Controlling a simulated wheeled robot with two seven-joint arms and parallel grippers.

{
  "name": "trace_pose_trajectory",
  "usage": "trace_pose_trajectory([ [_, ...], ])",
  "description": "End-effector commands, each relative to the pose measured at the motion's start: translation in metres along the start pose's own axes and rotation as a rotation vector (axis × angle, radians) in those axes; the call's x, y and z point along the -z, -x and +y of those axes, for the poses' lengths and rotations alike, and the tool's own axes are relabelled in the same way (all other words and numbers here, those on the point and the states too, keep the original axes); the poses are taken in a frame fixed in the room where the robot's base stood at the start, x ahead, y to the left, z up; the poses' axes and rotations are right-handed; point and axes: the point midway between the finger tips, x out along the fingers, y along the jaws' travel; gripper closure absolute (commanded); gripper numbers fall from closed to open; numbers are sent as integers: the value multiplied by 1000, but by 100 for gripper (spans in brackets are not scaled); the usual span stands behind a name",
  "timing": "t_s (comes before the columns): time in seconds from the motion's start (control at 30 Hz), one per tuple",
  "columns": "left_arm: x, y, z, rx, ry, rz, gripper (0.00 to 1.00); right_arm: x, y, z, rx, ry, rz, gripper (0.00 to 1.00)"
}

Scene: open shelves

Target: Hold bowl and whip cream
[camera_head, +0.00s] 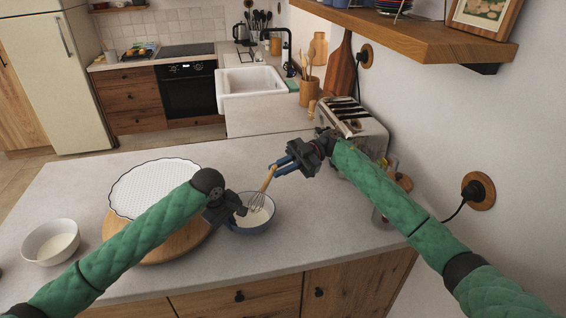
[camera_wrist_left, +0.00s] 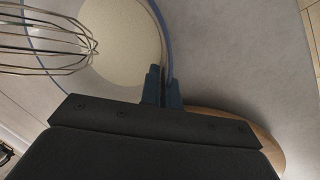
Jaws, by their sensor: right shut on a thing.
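A bowl with a dark blue outside (camera_head: 252,229) stands on the counter, with pale cream (camera_wrist_left: 125,45) in it. My left gripper (camera_head: 238,207) is at the bowl's left rim. In the left wrist view its blue fingers (camera_wrist_left: 163,88) are closed with the rim between them. My right gripper (camera_head: 284,165) is shut on the wooden handle of a whisk (camera_head: 267,180), above and right of the bowl. The whisk is tilted, and its wire head is over or in the bowl. I cannot tell whether the wires touch the cream.
A round wooden board (camera_head: 185,243) with a white scalloped plate (camera_head: 150,182) lies left of the bowl, partly behind my left arm. Another bowl (camera_head: 50,242) stands at far left. A toaster (camera_head: 352,122) stands by the right wall, below a shelf (camera_head: 420,38).

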Motion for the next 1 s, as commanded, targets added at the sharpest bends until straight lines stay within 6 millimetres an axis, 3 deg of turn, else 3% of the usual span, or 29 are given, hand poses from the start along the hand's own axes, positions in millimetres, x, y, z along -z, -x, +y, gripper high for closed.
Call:
trace_pose_trajectory([
  [0.5,0,0,0,0,0,0,100,-34,-12,0,0,0,0,100],
  [1.0,0,0,0,0,0,0,100,-39,-13,0,0,1,0,100],
])
